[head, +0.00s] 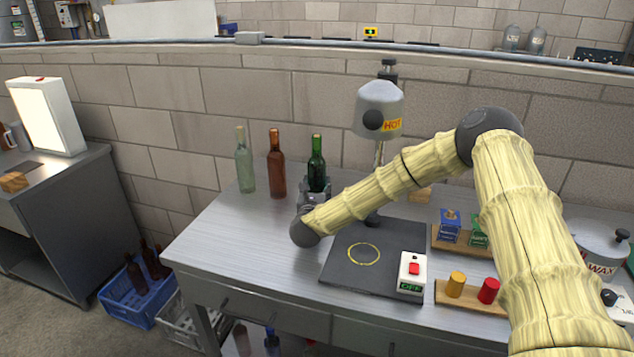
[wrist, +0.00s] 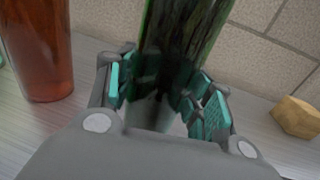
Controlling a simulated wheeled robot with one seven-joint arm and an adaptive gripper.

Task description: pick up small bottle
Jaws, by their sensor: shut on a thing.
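A green bottle (head: 316,160) stands upright at the back of the metal table, to the right of a brown bottle (head: 276,165) and a pale clear-green bottle (head: 244,162). My gripper (head: 315,187) is shut on the green bottle's lower part. In the wrist view the green bottle (wrist: 182,35) is between my teal-padded fingers (wrist: 165,95), and the brown bottle (wrist: 37,50) is close on the left, apart from them. The green bottle's base is hidden by my gripper, so I cannot tell whether it touches the table.
A capping stand with a grey head (head: 379,108) and a dark base plate (head: 345,275) is right of my gripper. A switch box (head: 412,272), a wooden cap holder (head: 470,296) and a wax pot (head: 600,248) are farther right. The table's front left is clear.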

